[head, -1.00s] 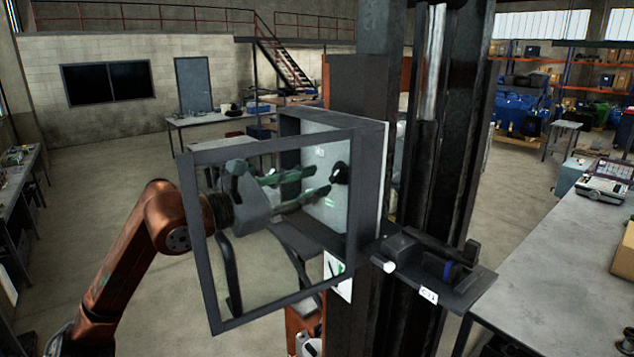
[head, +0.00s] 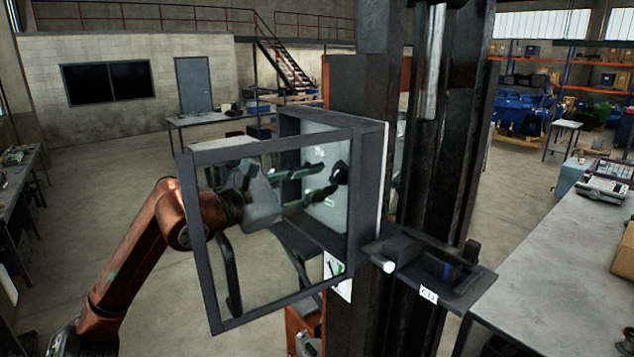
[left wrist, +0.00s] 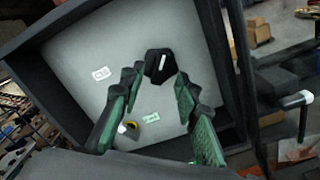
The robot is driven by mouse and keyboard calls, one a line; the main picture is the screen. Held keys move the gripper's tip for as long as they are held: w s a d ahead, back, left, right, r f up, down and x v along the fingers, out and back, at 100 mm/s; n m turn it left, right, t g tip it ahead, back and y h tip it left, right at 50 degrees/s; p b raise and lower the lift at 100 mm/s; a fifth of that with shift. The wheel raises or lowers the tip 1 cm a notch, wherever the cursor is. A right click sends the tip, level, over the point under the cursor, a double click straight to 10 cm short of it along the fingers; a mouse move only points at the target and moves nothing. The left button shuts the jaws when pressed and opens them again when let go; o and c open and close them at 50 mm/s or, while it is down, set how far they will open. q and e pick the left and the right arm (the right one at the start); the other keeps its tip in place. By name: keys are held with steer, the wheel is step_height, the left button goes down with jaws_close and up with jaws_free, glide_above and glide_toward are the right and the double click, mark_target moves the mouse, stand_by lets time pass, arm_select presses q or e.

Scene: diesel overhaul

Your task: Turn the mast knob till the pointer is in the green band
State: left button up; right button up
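The mast knob (left wrist: 160,65) is black with a white line and sits on the pale back panel of an open grey box (left wrist: 75,48) on the mast. In the head view, the box (head: 375,150) stands left of the dark column. My left gripper (head: 330,178) reaches into it and shows through the glazed door. In the left wrist view, its green-padded fingers (left wrist: 158,80) are apart, with the tips close to either side of the knob; contact cannot be told. My right gripper is not in view.
The door's dark frame (head: 267,146) stands open around my left wrist's path. A small shelf (head: 462,288) with a white-tipped rod juts out right of the box. A workbench (head: 560,250) is at the right; open floor lies at the left.

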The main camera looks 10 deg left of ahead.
arm_select(q)
steer(key=x, duration=0.3)
steer(key=shift+p, duration=0.35)
stand_by(0.5)
steer(key=shift+c, duration=0.5)
jaws_close()
